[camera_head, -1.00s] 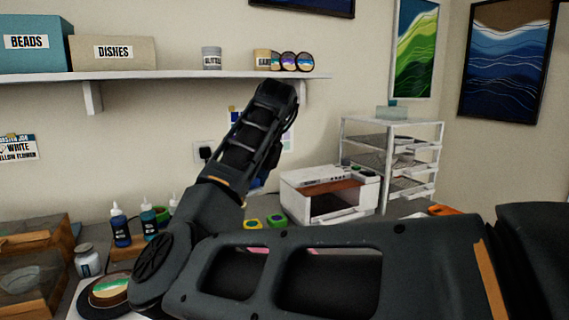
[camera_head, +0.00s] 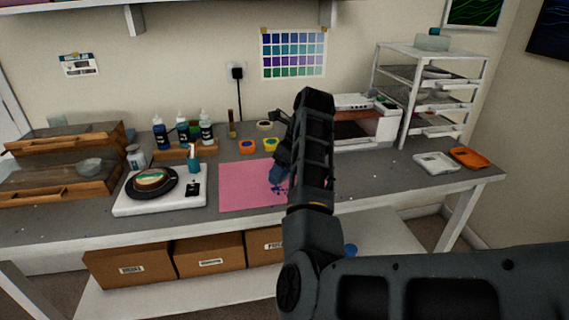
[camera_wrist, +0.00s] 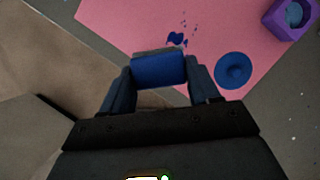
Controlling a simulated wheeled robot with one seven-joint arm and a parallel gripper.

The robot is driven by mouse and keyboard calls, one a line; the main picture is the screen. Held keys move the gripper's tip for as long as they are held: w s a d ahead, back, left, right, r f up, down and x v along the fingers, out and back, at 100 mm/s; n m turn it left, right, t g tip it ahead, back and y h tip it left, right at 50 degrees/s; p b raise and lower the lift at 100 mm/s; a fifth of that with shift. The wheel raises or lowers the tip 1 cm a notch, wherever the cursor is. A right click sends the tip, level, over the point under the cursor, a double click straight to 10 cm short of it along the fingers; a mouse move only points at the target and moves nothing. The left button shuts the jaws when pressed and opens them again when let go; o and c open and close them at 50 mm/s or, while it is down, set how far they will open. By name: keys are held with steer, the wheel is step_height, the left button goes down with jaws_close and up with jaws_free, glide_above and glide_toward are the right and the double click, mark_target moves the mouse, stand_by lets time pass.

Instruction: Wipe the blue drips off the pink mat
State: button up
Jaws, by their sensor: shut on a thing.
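The pink mat (camera_head: 236,184) lies on the grey workbench, partly hidden behind my arm in the head view. It also shows in the wrist view (camera_wrist: 120,18). Dark blue drips (camera_wrist: 177,39) lie on it, a larger blot with small spots beyond; some show in the head view (camera_head: 281,189). My gripper (camera_wrist: 160,76) is shut on a blue block (camera_wrist: 159,70) with a greyish far edge, perhaps a sponge. The block is just short of the drips in the wrist view; whether it touches the mat, I cannot tell.
A round blue piece (camera_wrist: 233,70) lies on the mat right of the block. A purple mould (camera_wrist: 291,16) sits at the mat's corner. A white scale (camera_head: 160,197) with a dark dish stands left of the mat. Bottles (camera_head: 206,128) and small moulds (camera_head: 247,146) stand behind.

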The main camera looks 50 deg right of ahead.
mark_target(286, 179)
steer(key=shift+f+b, duration=2.3)
steer(key=shift+f, duration=0.2)
steer(key=shift+f+b, duration=0.3)
steer(key=shift+f, duration=0.75)
steer(key=shift+w+d, duration=0.1)
steer(key=shift+w, duration=0.05)
steer(key=shift+w+d+r, duration=0.1)
steer(key=shift+w+d, duration=0.45)
steer(key=shift+w, duration=0.2)
steer(key=shift+w+d, duration=0.5)
steer(key=shift+w, duration=0.25)
steer(key=shift+w+d+b, duration=0.35)
steer(key=shift+w+d, duration=0.2)
steer(key=shift+w, duration=0.25)
steer(key=shift+w+d+b, duration=0.35)
steer(key=shift+w+d, duration=0.15)
steer(key=shift+w, duration=0.3)
steer(key=shift+p, duration=0.4)
